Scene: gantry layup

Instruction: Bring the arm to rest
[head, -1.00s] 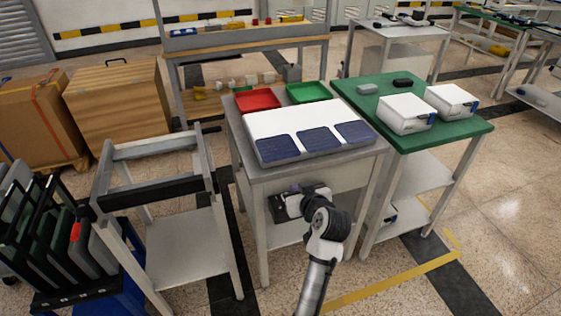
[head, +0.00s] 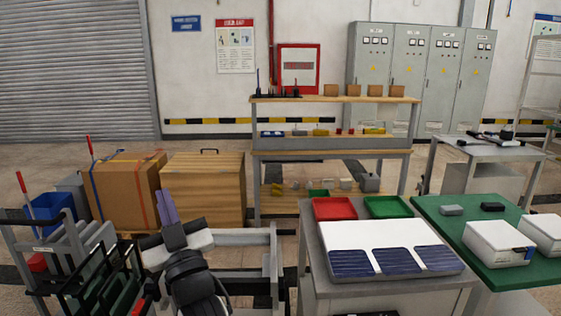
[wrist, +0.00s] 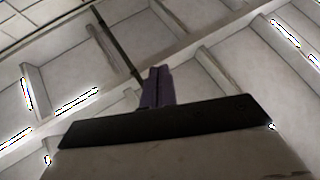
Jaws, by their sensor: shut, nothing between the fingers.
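My gripper (head: 167,205) is raised at the lower left of the head view, with its purple fingers together and pointing up. Nothing is held between them. My dark wrist and forearm are below it, at the bottom edge. In the wrist view the closed purple fingers (wrist: 157,86) stand against the ceiling beams, with no object near them.
The table (head: 395,292) at right carries a red tray (head: 335,208), a green tray (head: 388,206) and a white board (head: 372,233) with dark blue panels. A green-topped table (head: 445,222) holds white boxes. A grey frame (head: 262,240) and dark rack (head: 85,290) are near my arm.

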